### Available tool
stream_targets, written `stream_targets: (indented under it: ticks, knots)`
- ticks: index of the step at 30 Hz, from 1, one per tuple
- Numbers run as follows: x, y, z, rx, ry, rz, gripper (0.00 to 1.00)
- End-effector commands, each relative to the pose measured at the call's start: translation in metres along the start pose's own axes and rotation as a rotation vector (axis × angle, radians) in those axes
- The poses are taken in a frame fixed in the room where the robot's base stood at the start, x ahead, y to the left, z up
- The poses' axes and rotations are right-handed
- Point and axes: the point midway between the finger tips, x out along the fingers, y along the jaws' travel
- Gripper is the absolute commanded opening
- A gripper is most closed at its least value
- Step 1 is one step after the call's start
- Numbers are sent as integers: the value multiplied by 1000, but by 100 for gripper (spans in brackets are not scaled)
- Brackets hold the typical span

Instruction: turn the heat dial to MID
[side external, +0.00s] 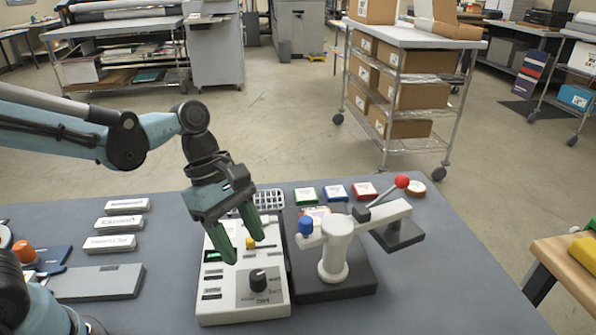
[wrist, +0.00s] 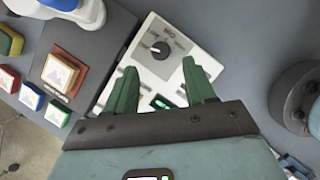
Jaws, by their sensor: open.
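The heat dial (side external: 258,279) is a black knob on the front panel of a white control box (side external: 215,306). In the wrist view the dial (wrist: 160,48) shows just beyond my fingertips, with small labels around it too small to read. I cannot tell for sure which label its pointer faces. My gripper (side external: 244,250) is open and empty, with its green fingers pointing down above the box, behind the dial in the side view. In the wrist view my gripper (wrist: 159,65) has its fingers spread to either side below the dial, apart from it.
A white lever press (side external: 334,262) with a red-knobbed handle (side external: 402,181) stands close right of the box. A yellow knob (side external: 250,243) sits on the box near my fingers. White labelled blocks (side external: 110,244) lie left. Coloured blocks (side external: 335,191) line the back edge.

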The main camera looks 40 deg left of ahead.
Motion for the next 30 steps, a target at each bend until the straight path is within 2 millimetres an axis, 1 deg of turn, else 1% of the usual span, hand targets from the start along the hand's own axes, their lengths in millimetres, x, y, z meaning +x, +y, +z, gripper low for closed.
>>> stream_targets:
  ticks: [3, 9, 15, 20, 28, 30]
  knots:
    - [17, 0, 0, 3, 0, -1, 55]
    - [42, 0, 0, 3, 0, 0, 55]
    - [57, 0, 0, 2, 0, 0, 55]
    - [62, 0, 0, 2, 0, 0, 55]
    - [62, 0, 0, 1, 0, 1, 55]
    - [62, 0, 0, 1, 0, 1, 44]
